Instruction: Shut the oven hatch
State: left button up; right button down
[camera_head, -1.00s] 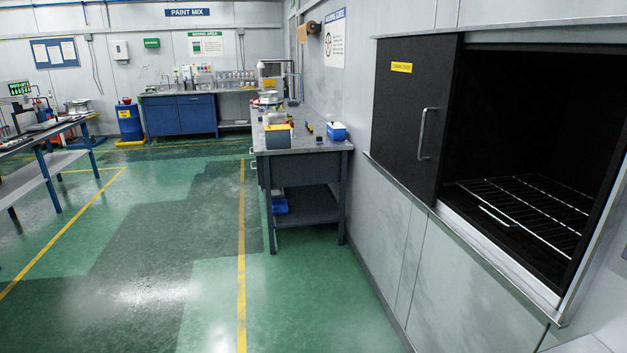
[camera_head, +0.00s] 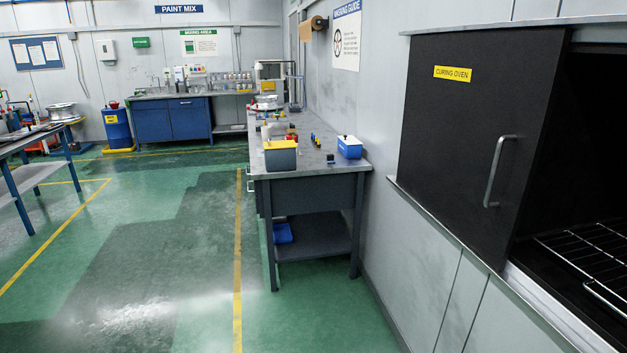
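The oven hatch (camera_head: 465,150) is a dark sliding panel with a yellow "CURING OVEN" label (camera_head: 453,74) and a vertical metal handle (camera_head: 497,171). It stands at the left side of the oven opening, so the opening (camera_head: 580,160) to its right is uncovered. A wire rack (camera_head: 590,262) shows inside the dark oven, cut off by the right picture edge. Neither of my grippers is in view.
A grey workbench (camera_head: 315,172) with a blue bin (camera_head: 349,147) and a yellow-and-grey box (camera_head: 281,155) stands against the wall left of the oven. Green floor (camera_head: 150,270) is clear in front. Another table (camera_head: 30,165) is at far left.

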aim_at(479, 104)
jog(key=i+j+z, duration=0.1)
jog(key=i+z, duration=0.3)
jog(key=i, duration=1)
jog(key=i+l+u, duration=0.15)
jog(key=i, duration=0.25)
jog(key=i+l+u, duration=0.2)
jog(key=i, duration=0.2)
jog(key=i+l+u, duration=0.15)
jog(key=i+l, duration=0.15)
jog(key=i, duration=0.1)
